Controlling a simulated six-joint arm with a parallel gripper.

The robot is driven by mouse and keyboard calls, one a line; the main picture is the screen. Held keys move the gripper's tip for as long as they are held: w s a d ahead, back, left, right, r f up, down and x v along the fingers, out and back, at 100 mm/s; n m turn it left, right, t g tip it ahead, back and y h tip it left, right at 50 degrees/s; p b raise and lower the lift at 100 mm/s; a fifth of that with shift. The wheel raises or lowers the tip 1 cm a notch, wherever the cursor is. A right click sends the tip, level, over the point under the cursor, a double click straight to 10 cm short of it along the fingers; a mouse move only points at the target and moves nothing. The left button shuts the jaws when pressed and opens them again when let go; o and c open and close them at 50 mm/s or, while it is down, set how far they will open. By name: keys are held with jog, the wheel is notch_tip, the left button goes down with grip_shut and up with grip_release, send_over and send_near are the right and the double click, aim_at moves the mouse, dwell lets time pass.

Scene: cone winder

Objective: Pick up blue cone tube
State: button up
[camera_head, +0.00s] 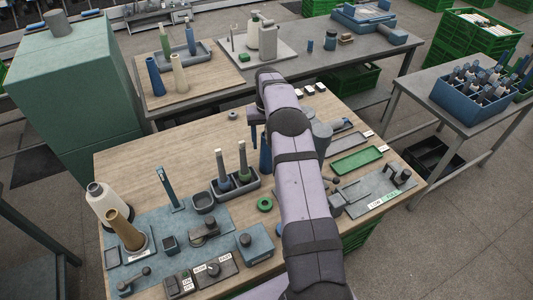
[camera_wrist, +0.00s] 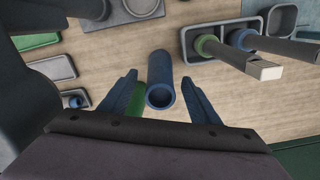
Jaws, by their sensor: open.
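The blue cone tube (camera_wrist: 160,95) stands upright on the wooden table, its open top facing the wrist camera. In the head view the blue tube (camera_head: 265,153) is partly hidden by my arm, just below the jaws. My gripper (camera_wrist: 160,84) is open, with one finger on each side of the tube in the wrist view. A gap shows on both sides, and no hold is visible. Whether the fingertips are level with the tube's top is hard to tell.
A green ring (camera_head: 265,204) lies in front. A green tray (camera_head: 356,160) lies to the right. Another blue cone tube (camera_head: 155,77) stands on the back table.

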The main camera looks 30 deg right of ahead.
jog(key=shift+f, duration=1.25)
jog(key=c, duration=1.1)
jog(key=shift+r, duration=0.1)
notch_tip(320, 180, up, 10)
jog(key=shift+f+b, duration=0.1)
jog(key=shift+b, duration=0.95)
notch_tip(320, 180, up, 6)
jog(key=p, duration=0.7)
jog(key=shift+p, duration=0.4)
